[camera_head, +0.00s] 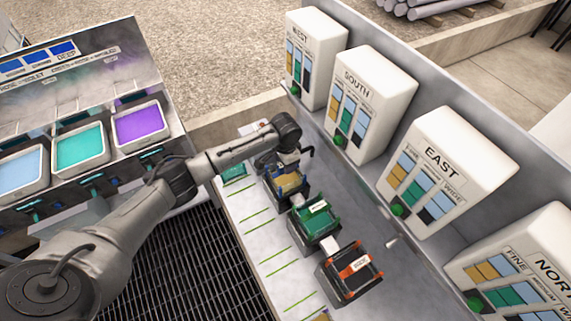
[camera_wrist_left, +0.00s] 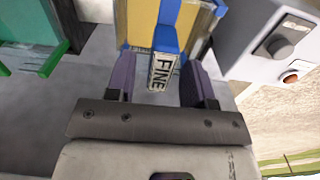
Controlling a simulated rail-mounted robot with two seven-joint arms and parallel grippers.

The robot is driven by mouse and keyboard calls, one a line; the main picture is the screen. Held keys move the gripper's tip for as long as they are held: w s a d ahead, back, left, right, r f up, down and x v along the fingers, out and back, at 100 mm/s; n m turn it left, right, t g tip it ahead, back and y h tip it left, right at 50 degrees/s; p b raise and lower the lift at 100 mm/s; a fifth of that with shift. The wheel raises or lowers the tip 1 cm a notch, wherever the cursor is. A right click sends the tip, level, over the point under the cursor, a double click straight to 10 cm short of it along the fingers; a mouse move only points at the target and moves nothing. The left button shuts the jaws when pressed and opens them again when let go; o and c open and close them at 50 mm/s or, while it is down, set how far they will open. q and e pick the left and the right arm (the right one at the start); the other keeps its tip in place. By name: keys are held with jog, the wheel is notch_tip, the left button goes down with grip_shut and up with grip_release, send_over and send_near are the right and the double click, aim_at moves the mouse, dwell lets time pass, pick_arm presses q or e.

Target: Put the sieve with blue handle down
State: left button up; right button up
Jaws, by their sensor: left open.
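The sieve with blue handle (camera_head: 289,180) has a yellow mesh in a blue frame and sits at the far end of a row of sieves on the bench. In the left wrist view its blue handle (camera_wrist_left: 167,38) carries a label reading FINE. My left gripper (camera_wrist_left: 158,78) is open, with one purple finger on each side of the labelled handle; I cannot tell whether either finger touches it. In the head view the gripper (camera_head: 269,161) is small and partly hidden by my wrist. The underside of the sieve is hidden. My right gripper is not in view.
A green sieve (camera_head: 315,221) and an orange-and-black sieve (camera_head: 351,270) stand nearer in the row. White dispenser boxes, including SOUTH (camera_head: 372,95) and EAST (camera_head: 448,160), line the right wall. Coloured bins, one purple (camera_head: 140,123), stand left. Bare bench with green lines lies beside the sieves.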

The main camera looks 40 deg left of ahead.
pick_arm(q)
notch_tip(320, 180, up, 9)
jog(key=shift+r, duration=0.95)
jog(key=s+d+f+m+h+p, duration=0.1)
jog(key=s+d+f+m, duration=0.15)
jog(key=s+d, duration=0.65)
jog(key=s+d+f+m+h+p, duration=0.2)
jog(key=s+d+f, duration=0.3)
jog(key=d, duration=0.5)
jog(key=s+a+f+n+t+y+b, duration=0.1)
jog(key=s+a+n, duration=0.2)
jog(key=s, duration=0.7)
jog(key=s+a+f+n+t+y+b, duration=0.1)
jog(key=s+a+f+n+t, duration=0.1)
jog(key=s, duration=0.8)
jog(key=shift+s+a+n+t+y+b, duration=0.3)
jog(key=shift+a+n+y+b, duration=0.1)
jog(key=shift+n, duration=0.35)
